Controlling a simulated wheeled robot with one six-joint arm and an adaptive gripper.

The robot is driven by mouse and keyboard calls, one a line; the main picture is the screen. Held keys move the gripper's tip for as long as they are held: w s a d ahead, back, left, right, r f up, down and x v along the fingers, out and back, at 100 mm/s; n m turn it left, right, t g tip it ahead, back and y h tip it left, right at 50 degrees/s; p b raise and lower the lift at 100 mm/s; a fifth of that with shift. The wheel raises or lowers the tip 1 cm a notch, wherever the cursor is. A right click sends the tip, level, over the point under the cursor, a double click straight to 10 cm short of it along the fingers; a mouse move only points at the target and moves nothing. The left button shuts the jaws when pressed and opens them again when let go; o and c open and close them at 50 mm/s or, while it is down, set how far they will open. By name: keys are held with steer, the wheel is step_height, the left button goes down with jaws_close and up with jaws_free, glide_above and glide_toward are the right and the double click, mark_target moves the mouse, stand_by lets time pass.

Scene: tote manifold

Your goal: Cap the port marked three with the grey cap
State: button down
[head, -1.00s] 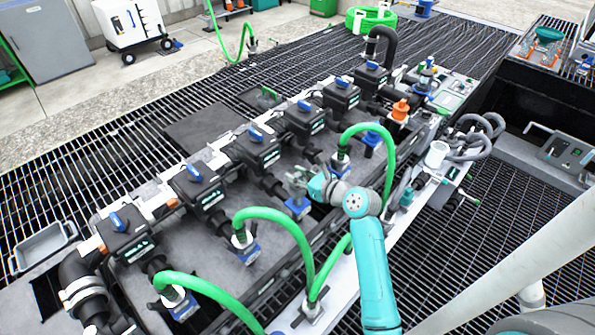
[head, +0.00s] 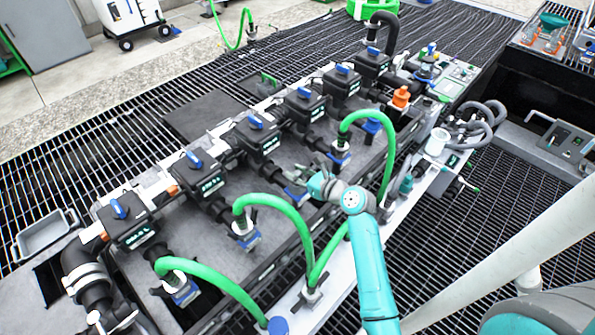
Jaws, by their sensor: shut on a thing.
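My gripper (head: 310,178) is low over the front of the manifold, at the middle outlet between the two green-hosed ports. Its fingers are shut on a small grey piece that I take for the grey cap; the fingers largely hide it. The port's number is too small to read.
Green hoses rise from ports on both sides, one (head: 275,203) left and one (head: 362,118) right of my gripper. An orange cap (head: 401,96) and a white cylinder (head: 439,139) stand further right. Black valve boxes (head: 257,137) line the back.

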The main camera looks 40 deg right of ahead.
stand_by(0.3)
steer(key=c, duration=0.8)
jaws_free()
steer(key=shift+f, duration=0.1)
steer(key=v, duration=1.2)
